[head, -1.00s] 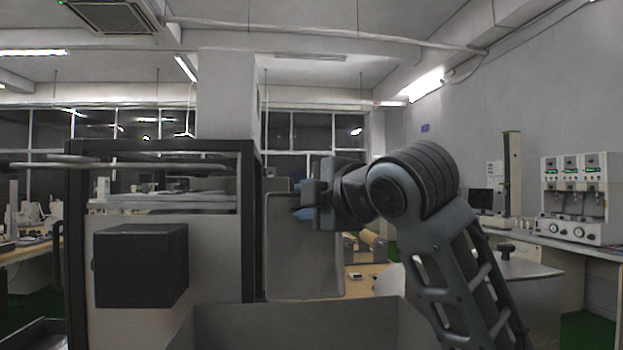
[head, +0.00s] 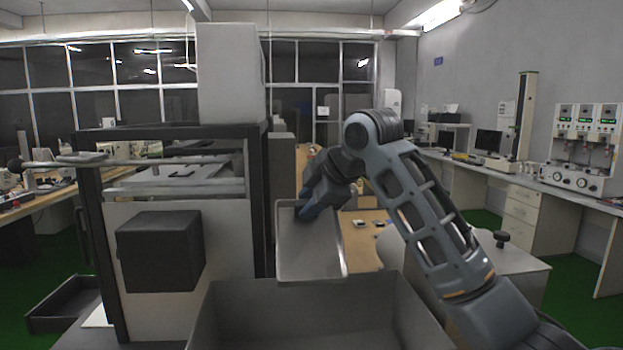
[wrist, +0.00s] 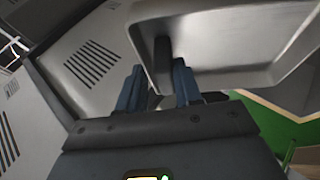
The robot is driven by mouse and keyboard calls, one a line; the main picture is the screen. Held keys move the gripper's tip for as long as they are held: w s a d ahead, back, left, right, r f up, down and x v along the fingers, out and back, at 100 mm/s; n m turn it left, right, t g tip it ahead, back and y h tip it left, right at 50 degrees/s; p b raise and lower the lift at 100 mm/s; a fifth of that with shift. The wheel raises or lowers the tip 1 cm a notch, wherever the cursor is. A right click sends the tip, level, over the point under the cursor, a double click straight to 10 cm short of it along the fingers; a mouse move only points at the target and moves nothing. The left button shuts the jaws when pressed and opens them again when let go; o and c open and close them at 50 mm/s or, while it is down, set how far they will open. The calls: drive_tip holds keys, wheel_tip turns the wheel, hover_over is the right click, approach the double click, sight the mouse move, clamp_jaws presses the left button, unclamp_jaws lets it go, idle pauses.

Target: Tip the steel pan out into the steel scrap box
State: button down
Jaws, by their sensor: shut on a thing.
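The steel pan (head: 312,257) hangs tilted from my gripper (head: 308,210), just beyond the far rim of a large grey open box (head: 300,305), which I take for the steel scrap box. The pan's visible face looks bare. In the wrist view, the two blue fingers of my gripper (wrist: 158,78) stand on either side of a dark handle on the pan (wrist: 215,45), shut on it. The box's floor and contents are hidden from the head view.
A dark-framed machine with a black block (head: 160,252) stands close on the left of the pan. A black tray (head: 65,303) lies at lower left. A grey table with a black knob (head: 501,238) is at right. Benches with instruments line the walls.

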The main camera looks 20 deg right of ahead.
drive_tip(key=shift+w+d+r+g+p, duration=0.15)
drive_tip(key=shift+w+g+p, duration=0.3)
drive_tip(key=shift+g+p, duration=0.1)
drive_tip(key=p, duration=0.1)
drive_tip(key=w+f+g+p, duration=0.1)
drive_tip(key=p, duration=0.1)
drive_tip(key=shift+d+f+m+g+y, duration=0.15)
drive_tip(key=shift+f+m+g+y, duration=0.1)
drive_tip(key=shift+m+y, duration=0.05)
drive_tip(key=shift+w+d+f+g, duration=0.1)
drive_tip(key=shift+w+f+g, duration=0.1)
drive_tip(key=shift+f+g, duration=0.25)
drive_tip(key=shift+w+d+f+g, duration=0.1)
drive_tip(key=shift+w+f+g, duration=0.1)
drive_tip(key=shift+f+g, duration=0.25)
drive_tip(key=shift+w+d+f+m+g+y, duration=0.1)
drive_tip(key=shift+w+f+m+g+y, duration=0.25)
drive_tip(key=shift+f+g, duration=0.3)
drive_tip(key=shift+w+d+f+m+g+y, duration=0.15)
drive_tip(key=shift+w+f+g+y, duration=0.1)
drive_tip(key=shift+w+f+g, duration=0.25)
drive_tip(key=shift+s+f, duration=0.1)
drive_tip(key=shift+f, duration=0.05)
